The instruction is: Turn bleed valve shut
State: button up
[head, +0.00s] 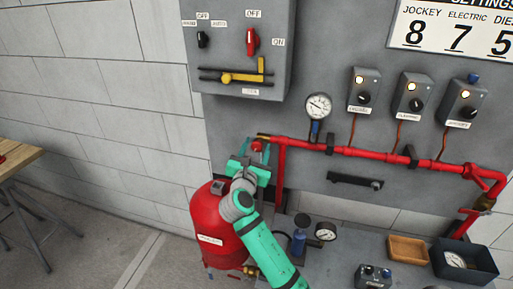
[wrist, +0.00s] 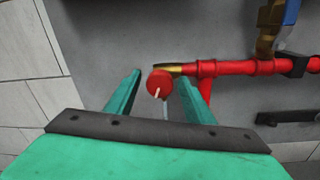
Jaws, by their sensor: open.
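The bleed valve has a round red knob (wrist: 159,84) with a white pointer mark, on a brass fitting (wrist: 168,69) at the left end of the red pipe. My gripper (wrist: 160,97) is open, with one green finger on each side of the knob. I cannot tell whether either finger touches it. In the head view my gripper (head: 250,160) is at the pipe's left end, above the red tank, and the red knob (head: 257,146) shows partly between the fingers.
The red pipe (head: 350,151) runs right along the grey panel, with a pressure gauge (head: 318,106) above it. A red tank (head: 215,225) stands below my gripper. A grey switch box (head: 238,45) hangs above. A shelf below holds a wooden tray (head: 408,240) and a dark bin (head: 488,272).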

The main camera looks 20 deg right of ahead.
jog(key=shift+w, duration=0.2)
jog(key=c, duration=1)
